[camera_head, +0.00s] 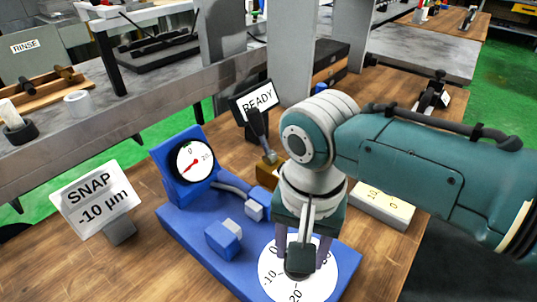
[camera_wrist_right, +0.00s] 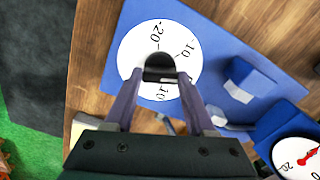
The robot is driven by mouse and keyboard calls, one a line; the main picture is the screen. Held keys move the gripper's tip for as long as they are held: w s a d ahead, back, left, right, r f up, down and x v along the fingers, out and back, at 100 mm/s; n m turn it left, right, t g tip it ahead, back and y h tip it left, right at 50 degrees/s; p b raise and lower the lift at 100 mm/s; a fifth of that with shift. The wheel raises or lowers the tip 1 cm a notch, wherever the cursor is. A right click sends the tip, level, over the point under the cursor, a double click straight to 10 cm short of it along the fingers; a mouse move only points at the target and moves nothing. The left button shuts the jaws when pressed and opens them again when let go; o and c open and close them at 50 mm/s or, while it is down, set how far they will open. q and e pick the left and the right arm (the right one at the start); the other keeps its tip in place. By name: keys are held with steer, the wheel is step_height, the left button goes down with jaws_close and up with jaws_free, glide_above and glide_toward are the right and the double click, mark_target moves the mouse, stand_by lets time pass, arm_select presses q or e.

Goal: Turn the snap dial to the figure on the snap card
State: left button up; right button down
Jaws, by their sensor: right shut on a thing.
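The snap card (camera_head: 97,200) stands at the left of the head view and reads "SNAP -10 µm". The snap dial (camera_head: 272,291) is a white disc on a blue base, with -10 and -20 among its figures. It also shows in the right wrist view (camera_wrist_right: 127,62). My right gripper (camera_head: 301,262) points down over the dial and is shut on its black knob (camera_wrist_right: 160,66). The gripper hides part of the disc, and I cannot tell which figure the knob points to. My left gripper is not in view.
A round gauge (camera_head: 192,160) with a red needle pointing lower left stands on the blue base (camera_head: 185,224). A small blue block (camera_head: 222,238) sits near the dial.

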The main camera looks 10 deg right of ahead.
steer(key=n+p, duration=0.1)
steer(key=n, duration=0.3)
steer(key=shift+n+p, duration=0.4)
steer(key=shift+n, duration=1.3)
steer(key=shift+c, duration=1.2)
jaws_free()
